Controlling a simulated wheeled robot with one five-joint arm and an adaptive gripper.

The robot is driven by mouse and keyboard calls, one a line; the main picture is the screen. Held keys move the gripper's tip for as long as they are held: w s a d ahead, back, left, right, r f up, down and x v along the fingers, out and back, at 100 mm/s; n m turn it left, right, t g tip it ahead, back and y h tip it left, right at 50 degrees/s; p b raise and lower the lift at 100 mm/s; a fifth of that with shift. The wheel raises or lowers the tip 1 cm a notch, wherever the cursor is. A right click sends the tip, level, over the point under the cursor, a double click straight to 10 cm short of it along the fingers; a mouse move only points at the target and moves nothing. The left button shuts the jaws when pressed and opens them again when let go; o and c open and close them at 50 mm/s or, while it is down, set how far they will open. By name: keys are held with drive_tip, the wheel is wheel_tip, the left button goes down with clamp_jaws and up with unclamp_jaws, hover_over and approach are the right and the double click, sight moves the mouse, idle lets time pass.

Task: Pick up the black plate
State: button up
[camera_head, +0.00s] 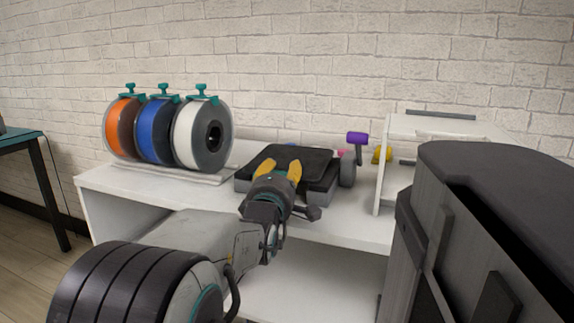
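The black plate (306,157) lies flat on top of a low dark grey machine (316,198) on the white shelf unit. My gripper (281,167) reaches in from the front, and its two yellow fingers point at the plate. The fingers stand apart with dark surface showing between them, so my gripper is open and seems empty. The fingertips overlap the near left part of the plate in the picture. I cannot tell whether they touch it. My gripper hides part of the plate's front edge.
Orange (122,128), blue (155,130) and white (198,135) spools stand left of the machine. A purple-headed tool (357,138) stands behind right. A small white shelf (440,126) is at the right. A brick wall (300,50) closes the back.

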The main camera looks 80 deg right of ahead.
clamp_jaws()
drive_tip(key=shift+r, duration=0.1)
wheel_tip(320, 180, up, 10)
drive_tip(key=p, duration=0.4)
drive_tip(key=shift+p, duration=0.35)
